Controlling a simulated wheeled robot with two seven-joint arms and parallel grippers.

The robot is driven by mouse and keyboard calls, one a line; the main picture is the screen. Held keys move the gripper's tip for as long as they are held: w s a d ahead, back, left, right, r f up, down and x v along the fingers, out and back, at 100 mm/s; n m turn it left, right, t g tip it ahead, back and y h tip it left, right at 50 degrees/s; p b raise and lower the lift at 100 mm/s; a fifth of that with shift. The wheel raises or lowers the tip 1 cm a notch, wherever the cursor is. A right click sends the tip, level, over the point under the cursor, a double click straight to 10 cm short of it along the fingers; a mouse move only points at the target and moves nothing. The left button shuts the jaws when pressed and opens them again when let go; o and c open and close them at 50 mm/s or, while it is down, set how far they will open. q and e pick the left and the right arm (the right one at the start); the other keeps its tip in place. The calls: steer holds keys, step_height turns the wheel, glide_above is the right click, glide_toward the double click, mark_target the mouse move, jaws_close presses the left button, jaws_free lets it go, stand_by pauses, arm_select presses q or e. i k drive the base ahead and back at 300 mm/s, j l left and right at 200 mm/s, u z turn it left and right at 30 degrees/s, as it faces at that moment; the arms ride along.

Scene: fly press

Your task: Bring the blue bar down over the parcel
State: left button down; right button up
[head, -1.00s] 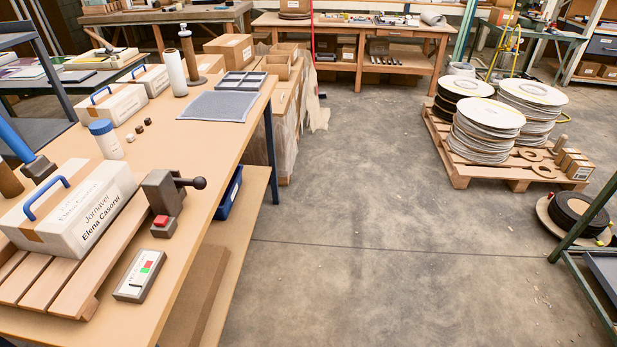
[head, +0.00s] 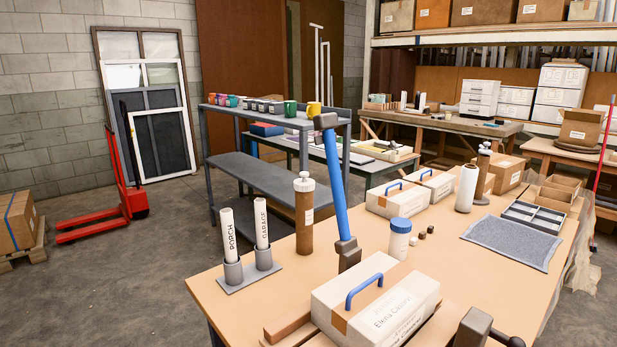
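The blue bar (head: 335,186) stands raised and nearly upright. Its foot is in a dark hinge block (head: 347,254) behind the parcel, and a grey block (head: 326,121) is at its top end. The parcel (head: 378,308) is a white box with brown tape, a blue handle and the name Elena Casoni. It rests on a slatted wooden base (head: 288,326), partly cut off by the lower picture edge. A grey catch (head: 473,327) with a dark knob stands at the right of the parcel, also cut off. Neither of my grippers is in view.
A blue-lidded jar (head: 399,240) and another white parcel (head: 397,200) are farther right. A grey shelf unit (head: 262,174) stands behind the table.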

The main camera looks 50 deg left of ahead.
mark_target(346, 242)
steer(key=j, duration=1.4)
steer(key=j+z, duration=0.1)
steer(key=j, duration=1.25)
steer(key=k, duration=0.05)
